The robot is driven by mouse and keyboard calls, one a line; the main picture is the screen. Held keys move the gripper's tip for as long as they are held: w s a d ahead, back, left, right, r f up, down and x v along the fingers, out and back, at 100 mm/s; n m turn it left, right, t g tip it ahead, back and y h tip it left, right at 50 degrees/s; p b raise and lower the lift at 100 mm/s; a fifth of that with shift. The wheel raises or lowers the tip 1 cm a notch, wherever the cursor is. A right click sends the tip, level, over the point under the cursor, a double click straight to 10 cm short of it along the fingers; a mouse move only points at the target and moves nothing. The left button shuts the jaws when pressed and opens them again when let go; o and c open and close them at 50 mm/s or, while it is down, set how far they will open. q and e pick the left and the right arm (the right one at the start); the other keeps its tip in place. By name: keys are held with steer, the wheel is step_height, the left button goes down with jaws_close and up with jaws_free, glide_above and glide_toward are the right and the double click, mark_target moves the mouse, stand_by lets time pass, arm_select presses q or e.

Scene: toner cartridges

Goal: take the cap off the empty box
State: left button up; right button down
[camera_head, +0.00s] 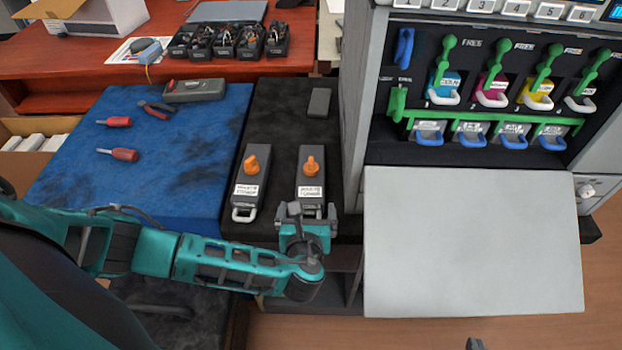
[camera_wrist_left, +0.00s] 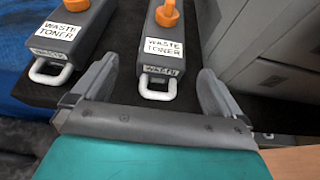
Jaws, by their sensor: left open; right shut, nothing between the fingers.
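Two dark grey waste toner boxes lie side by side on the black mat, each with an orange cap: the left box (camera_head: 247,212) with its cap (camera_head: 251,166), and the right box (camera_head: 312,165) with its cap (camera_head: 310,164). Each has a white label and a white handle at its near end. I cannot tell which is empty. My left gripper (camera_head: 305,212) is open at the near end of the right box. In the left wrist view its fingers (camera_wrist_left: 158,90) stand apart on either side of that box's handle (camera_wrist_left: 157,90). Only a tip of my right gripper (camera_head: 474,344) shows, shut, at the bottom edge.
A printer with several coloured toner slots (camera_head: 492,88) and a flat grey panel (camera_head: 472,240) stands to the right. A small dark block (camera_head: 319,102) lies behind the right box. The blue mat (camera_head: 75,175) holds screwdrivers (camera_head: 118,154), pliers (camera_head: 155,109) and a grey case (camera_head: 194,90).

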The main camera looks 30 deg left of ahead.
arm_select(q)
steer(key=x, duration=0.2)
steer(key=b+x, duration=0.1)
steer(key=x, duration=0.5)
steer(key=shift+w+d+f+b, duration=0.15)
steer(key=shift+w+d+b, duration=0.05)
steer(key=shift+w+b, duration=0.1)
steer(key=c, duration=1.1)
step_height(320, 180, up, 11)
steer(key=p, duration=0.3)
step_height(320, 180, up, 9)
glide_above(310, 196)
steer(key=w, duration=0.1)
steer(key=shift+a, duration=0.25)
